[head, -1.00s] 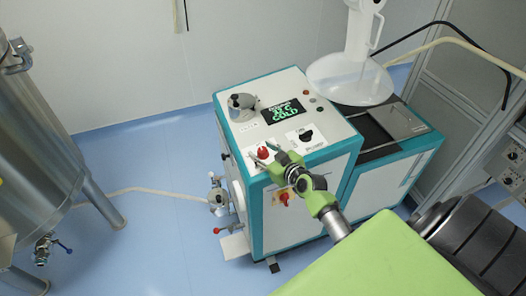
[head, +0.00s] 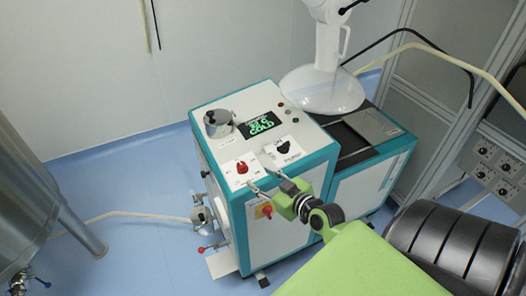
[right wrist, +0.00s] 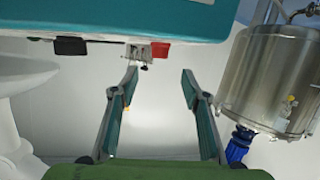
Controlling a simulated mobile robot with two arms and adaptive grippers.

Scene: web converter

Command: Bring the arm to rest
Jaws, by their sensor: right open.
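My right gripper (head: 260,177) reaches in from the lower right in the head view, at the front edge of the white and teal machine (head: 290,235). Its two fingers are spread apart with nothing between them. In the right wrist view the gripper (right wrist: 159,72) is also open and empty. A red knob (head: 242,168) on the machine's top panel is just left of the fingers. A black knob (head: 283,147) lies behind them. Whether the fingertips touch the panel edge cannot be told. My left gripper is not in view.
A display (head: 262,124) reading COLD sits on the panel, with a metal cap (head: 217,123) beside it. A white funnel-shaped hopper (head: 322,92) stands behind. A steel tank (head: 30,200) is at the left.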

